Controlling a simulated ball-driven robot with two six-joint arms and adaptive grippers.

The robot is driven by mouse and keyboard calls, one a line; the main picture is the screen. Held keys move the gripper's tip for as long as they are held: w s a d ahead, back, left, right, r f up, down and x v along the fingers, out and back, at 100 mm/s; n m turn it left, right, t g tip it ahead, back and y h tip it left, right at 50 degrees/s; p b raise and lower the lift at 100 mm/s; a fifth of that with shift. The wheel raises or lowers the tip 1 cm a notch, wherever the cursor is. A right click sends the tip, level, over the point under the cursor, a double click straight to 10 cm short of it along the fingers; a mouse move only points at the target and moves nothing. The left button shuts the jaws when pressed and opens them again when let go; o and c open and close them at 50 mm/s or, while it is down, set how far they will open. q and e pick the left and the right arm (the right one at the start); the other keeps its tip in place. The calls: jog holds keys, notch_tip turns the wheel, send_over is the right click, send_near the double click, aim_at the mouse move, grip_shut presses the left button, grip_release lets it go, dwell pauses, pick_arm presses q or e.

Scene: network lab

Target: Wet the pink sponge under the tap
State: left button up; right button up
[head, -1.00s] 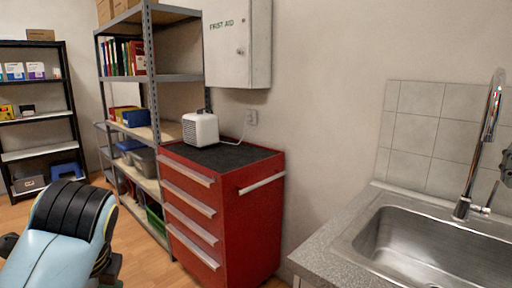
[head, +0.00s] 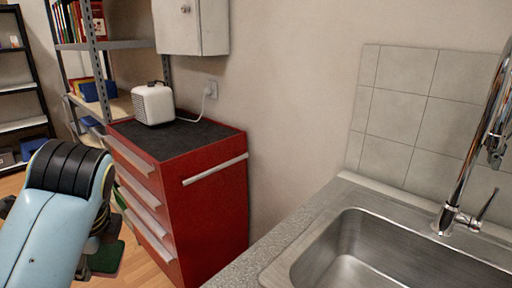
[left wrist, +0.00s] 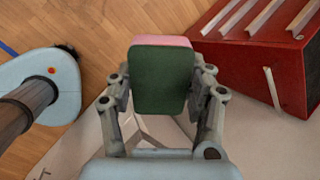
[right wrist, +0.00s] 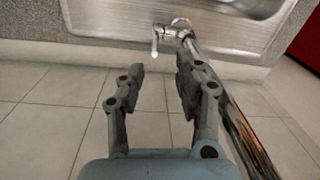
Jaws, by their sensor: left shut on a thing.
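The sponge (left wrist: 162,78) has a dark green face and a pink edge at its top in the left wrist view. My left gripper (left wrist: 160,92) is shut on it, one finger on each side. In the head view the sponge's green side (head: 105,258) shows low at left, below my left arm, left of the red cabinet and away from the sink. The chrome tap (head: 462,170) stands behind the steel sink (head: 355,240) at right. My right gripper (right wrist: 158,78) is open and empty in the right wrist view, with the tap (right wrist: 235,105) beside its right finger.
The red drawer cabinet (head: 205,220) stands left of the sink counter (head: 300,225), with a small white heater (head: 153,103) on top. A first aid cabinet (head: 192,25) hangs above. A tiled splashback (head: 410,110) backs the sink. Wooden floor is clear at lower left.

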aim_at(494, 194)
jog(key=f, duration=0.7)
jog(key=shift+w+d+f+p, duration=0.1)
jog(key=shift+w+d+p, duration=0.1)
jog(key=shift+d+p, duration=0.2)
jog(key=shift+a+f, duration=0.2)
jog(key=shift+f, duration=0.4)
jog(key=shift+d+f, duration=0.15)
jog(key=shift+f, duration=0.1)
jog(key=shift+c, duration=0.4)
grip_shut()
jog(key=shift+r, duration=0.1)
